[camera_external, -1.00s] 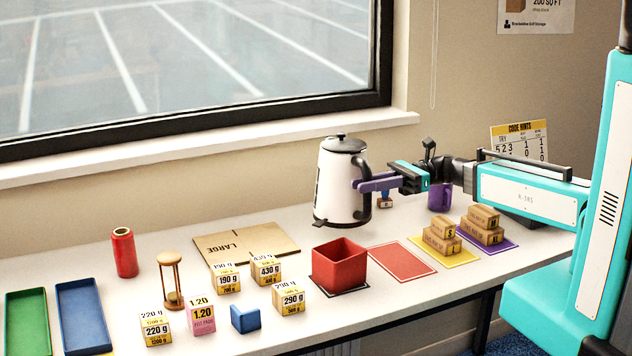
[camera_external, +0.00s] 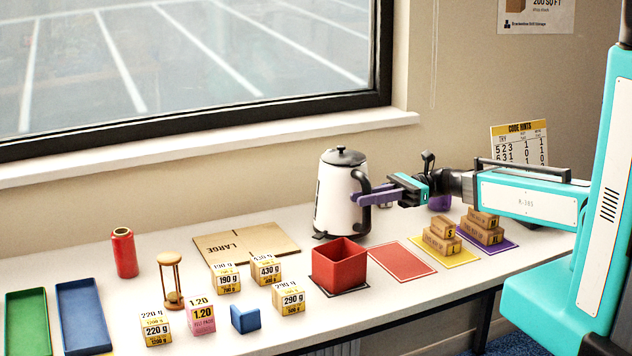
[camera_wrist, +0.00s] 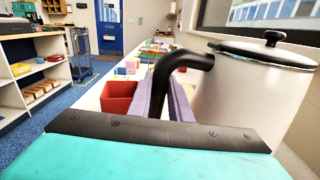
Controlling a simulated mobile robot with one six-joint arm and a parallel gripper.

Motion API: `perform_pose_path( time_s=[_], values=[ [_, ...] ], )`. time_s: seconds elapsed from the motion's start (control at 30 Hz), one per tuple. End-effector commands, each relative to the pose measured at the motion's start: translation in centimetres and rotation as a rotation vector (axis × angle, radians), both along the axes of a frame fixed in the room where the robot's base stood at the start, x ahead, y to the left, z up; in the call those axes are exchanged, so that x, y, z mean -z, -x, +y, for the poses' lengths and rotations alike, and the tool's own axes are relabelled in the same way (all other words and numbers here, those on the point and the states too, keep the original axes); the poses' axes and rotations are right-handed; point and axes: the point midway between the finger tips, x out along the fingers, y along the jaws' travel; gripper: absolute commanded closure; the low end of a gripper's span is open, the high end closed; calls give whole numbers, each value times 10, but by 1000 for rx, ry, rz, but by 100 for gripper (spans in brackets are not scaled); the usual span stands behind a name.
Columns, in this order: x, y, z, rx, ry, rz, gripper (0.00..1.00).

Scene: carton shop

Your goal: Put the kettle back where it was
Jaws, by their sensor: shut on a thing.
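The white kettle (camera_external: 336,200) with a black lid and black handle is upright at the back of the table, right of the flat cardboard sheet. My gripper (camera_external: 364,196) comes from the right, its purple fingers shut on the kettle's handle. In the wrist view the black handle (camera_wrist: 184,62) runs between the purple fingers and the white body (camera_wrist: 245,105) stands to the right. The kettle's base is at or just above the table top; I cannot tell if it touches.
A red open box (camera_external: 339,266) stands in front of the kettle. The flat cardboard (camera_external: 246,243) lies to its left. Small cartons (camera_external: 441,237) stand on yellow and purple mats at right. A red mat (camera_external: 402,262) is bare.

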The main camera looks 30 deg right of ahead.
Motion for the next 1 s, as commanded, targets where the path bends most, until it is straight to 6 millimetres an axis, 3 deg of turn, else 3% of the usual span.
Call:
perform_pose_path(
  time_s=[0.3, 0.77, 0.8, 0.9, 1.0],
  values=[
    [16, 0, 0, 0, -6, -4, 100],
    [19, 0, 0, 0, -5, -4, 100],
    [21, 0, 0, 0, 0, 0, 77],
    [21, 0, 0, 0, 0, 0, 64],
    [21, 0, 0, 0, 0, 0, 64]
  ],
)
